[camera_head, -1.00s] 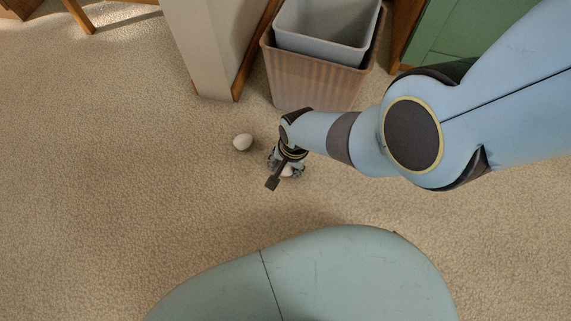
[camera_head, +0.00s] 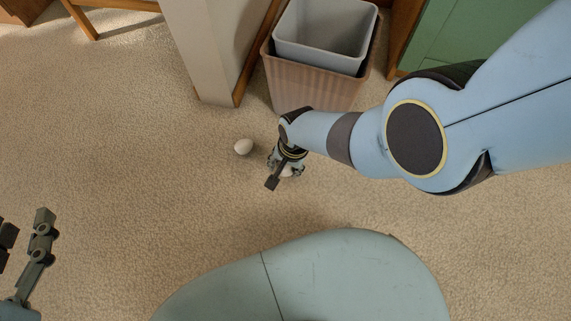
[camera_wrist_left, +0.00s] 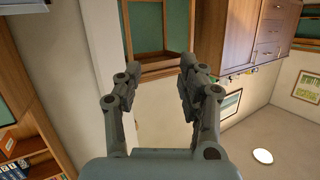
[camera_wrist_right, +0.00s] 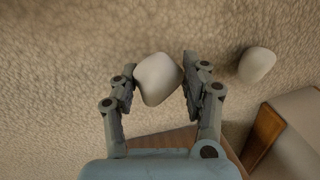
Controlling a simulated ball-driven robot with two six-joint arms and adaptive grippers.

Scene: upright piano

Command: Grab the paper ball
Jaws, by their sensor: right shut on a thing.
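A white paper ball (camera_wrist_right: 158,78) sits between the two fingers of my right gripper (camera_wrist_right: 160,88), which is shut on it. In the head view my right gripper (camera_head: 279,173) is low at the carpet, and a little of the held ball (camera_head: 287,171) shows beneath it. A second white ball (camera_head: 243,147) lies on the carpet just left of the right gripper, apart from it; it also shows in the right wrist view (camera_wrist_right: 257,64). My left gripper (camera_head: 25,232) is open and empty at the lower left of the head view; its spread fingers show in the left wrist view (camera_wrist_left: 158,75).
A ribbed brown bin (camera_head: 312,88) with a grey bin (camera_head: 325,35) in it stands behind the right gripper. A pale panel with a wooden edge (camera_head: 215,60) stands left of it. A green cabinet (camera_head: 455,38) is at upper right. The carpet at left is clear.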

